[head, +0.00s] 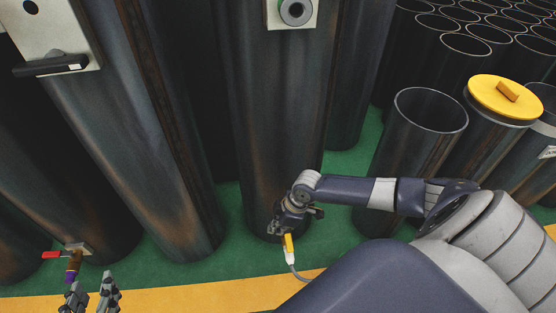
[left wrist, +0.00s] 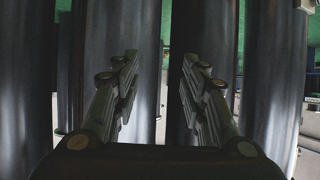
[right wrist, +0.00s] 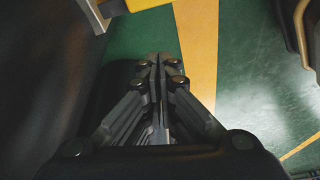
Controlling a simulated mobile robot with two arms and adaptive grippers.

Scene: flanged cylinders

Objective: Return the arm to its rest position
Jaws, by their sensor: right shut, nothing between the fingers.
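My left gripper (head: 92,293) is at the bottom left of the head view, its two fingers apart with nothing between them. In the left wrist view the fingers (left wrist: 160,95) are spread, with dark upright cylinders beyond them. My right arm reaches in from the right in the head view, bent at the elbow. Its wrist is in front of the foot of the middle tall cylinder (head: 275,110); the fingertips are hard to make out there. In the right wrist view my right gripper (right wrist: 160,62) has its fingers together and empty, above the green floor.
Tall dark cylinders fill the left and middle. A valve with a red handle (head: 52,255) sits low on the left one. Open pipes (head: 431,110) and a yellow-capped cylinder (head: 504,98) stand at right. A yellow stripe (head: 200,298) crosses the green floor (head: 340,228) in front.

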